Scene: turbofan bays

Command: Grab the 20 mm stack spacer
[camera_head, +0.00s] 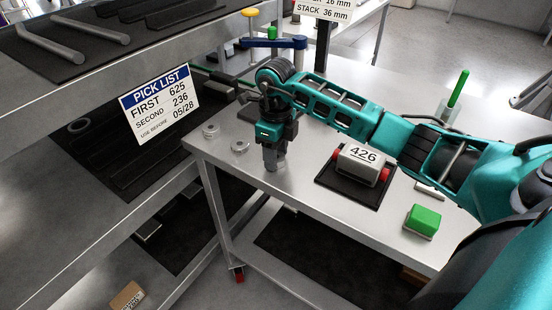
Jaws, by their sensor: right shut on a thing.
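My right gripper (273,158) points down over the left part of the metal table, its fingers shut on a small grey spacer (274,165). The fingers hide most of that piece, and I cannot read its size or tell if it touches the tabletop. Two other grey ring-shaped spacers stand on the table to the left of the gripper: one nearer (239,147) and one farther left (210,131). No size marks on them are readable. My left gripper is not in view.
A grey block marked 426 with red ends (362,164) sits on a black mat. A green-topped block (421,221) lies near the front edge. A pick list sign (160,103) stands on the left shelf. A sign reading STACK 36 mm (322,9) is behind.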

